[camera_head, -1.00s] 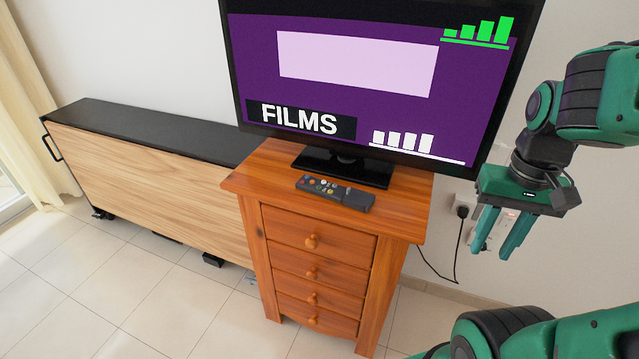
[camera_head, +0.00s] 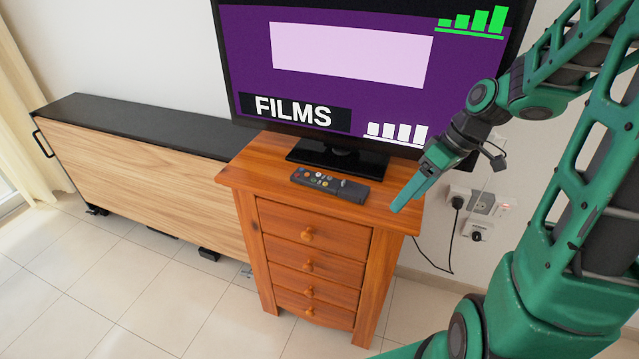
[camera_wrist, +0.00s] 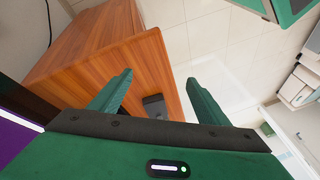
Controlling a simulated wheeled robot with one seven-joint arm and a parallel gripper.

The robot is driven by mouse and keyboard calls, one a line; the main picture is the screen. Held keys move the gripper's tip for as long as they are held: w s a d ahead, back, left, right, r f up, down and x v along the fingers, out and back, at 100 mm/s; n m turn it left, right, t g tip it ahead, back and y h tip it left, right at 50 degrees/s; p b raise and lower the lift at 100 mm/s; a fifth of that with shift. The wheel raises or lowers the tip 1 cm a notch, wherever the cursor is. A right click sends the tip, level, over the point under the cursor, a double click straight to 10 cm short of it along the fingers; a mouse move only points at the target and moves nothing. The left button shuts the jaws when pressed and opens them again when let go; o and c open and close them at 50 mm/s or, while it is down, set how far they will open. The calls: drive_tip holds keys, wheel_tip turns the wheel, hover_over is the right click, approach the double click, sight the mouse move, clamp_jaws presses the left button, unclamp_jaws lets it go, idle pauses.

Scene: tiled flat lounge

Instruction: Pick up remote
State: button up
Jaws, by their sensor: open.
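The remote (camera_head: 329,184) is dark grey with small coloured buttons. It lies flat on the top of the wooden drawer cabinet (camera_head: 258,165), in front of the television stand. My gripper (camera_head: 402,200) is over the right part of the cabinet top in the head view, to the right of the remote and apart from it. In the wrist view my gripper (camera_wrist: 160,92) has its two green fingers spread with nothing held. One end of a dark object, likely the remote (camera_wrist: 154,105), shows between the fingers; the rest is hidden behind the gripper body.
The television (camera_head: 350,65) on its black stand (camera_head: 338,158) rises close behind the remote. A long low wood-and-black cabinet (camera_head: 140,165) stands at the left. Wall sockets with plugs (camera_head: 478,206) and a cable are right of the drawers. The tiled floor in front is clear.

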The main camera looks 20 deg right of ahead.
drive_tip(key=w+a+n+y, duration=0.1)
drive_tip(key=w, duration=0.1)
drive_tip(key=w+a+f+n+t+y, duration=0.1)
drive_tip(key=w+n, duration=0.1)
drive_tip(key=w+a+n+y, duration=0.1)
drive_tip(key=w, duration=0.2)
drive_tip(key=shift+w+f+n+y, duration=0.1)
drive_tip(key=shift+f+n+y, duration=0.15)
drive_tip(key=shift+n+y, duration=0.05)
drive_tip(key=w+y, duration=0.1)
drive_tip(key=w+n+t, duration=0.1)
drive_tip(key=w+a+r+n+y, duration=0.1)
drive_tip(key=w, duration=0.1)
drive_tip(key=shift+t+y, duration=0.3)
drive_tip(key=shift+t, duration=0.1)
drive_tip(key=shift+w+a+r+n+y, duration=0.1)
drive_tip(key=shift+w+r+n+y, duration=0.05)
drive_tip(key=shift+w+n+y, duration=0.3)
approach(327, 181)
drive_tip(key=shift+w+a+f+t, duration=0.3)
drive_tip(key=shift+w+a+f, duration=0.1)
drive_tip(key=shift+a+f, duration=0.35)
drive_tip(key=x, duration=0.4)
drive_tip(key=shift+s+a+r, duration=0.15)
drive_tip(key=shift+s+a, duration=0.1)
drive_tip(key=shift+a, duration=0.05)
drive_tip(key=shift+w+a+f, duration=0.3)
drive_tip(key=shift+a, duration=0.1)
drive_tip(key=shift+c, duration=0.7)
